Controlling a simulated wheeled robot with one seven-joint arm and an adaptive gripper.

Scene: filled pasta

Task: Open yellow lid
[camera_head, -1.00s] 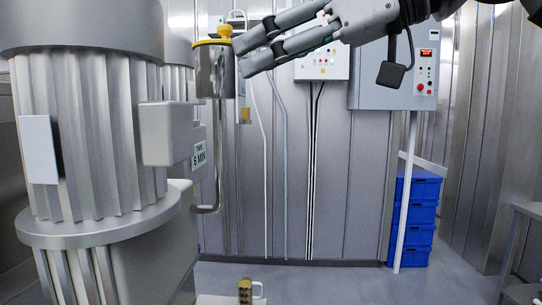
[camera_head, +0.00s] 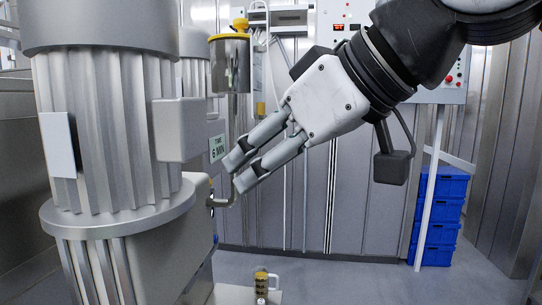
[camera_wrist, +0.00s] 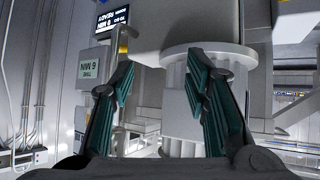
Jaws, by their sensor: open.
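The yellow lid (camera_head: 228,36) with its round knob sits on top of a shiny steel cylinder (camera_head: 231,68), left of centre in the head view. It looks flat on the cylinder's top. My gripper (camera_head: 240,171) is well below the lid, beside the bent pipe under the cylinder, with its fingers pointing down and left. It is open, with nothing seen between the fingers. In the wrist view the two fingers (camera_wrist: 162,82) stand apart. A small yellow patch shows behind the left finger there, and I cannot tell whether it is the lid.
A large ribbed steel machine (camera_head: 110,130) fills the left. A sign reading "TIME 6 MIN" (camera_head: 217,147) is near my fingertips. Blue crates (camera_head: 440,215) are stacked at the right. The floor between is clear.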

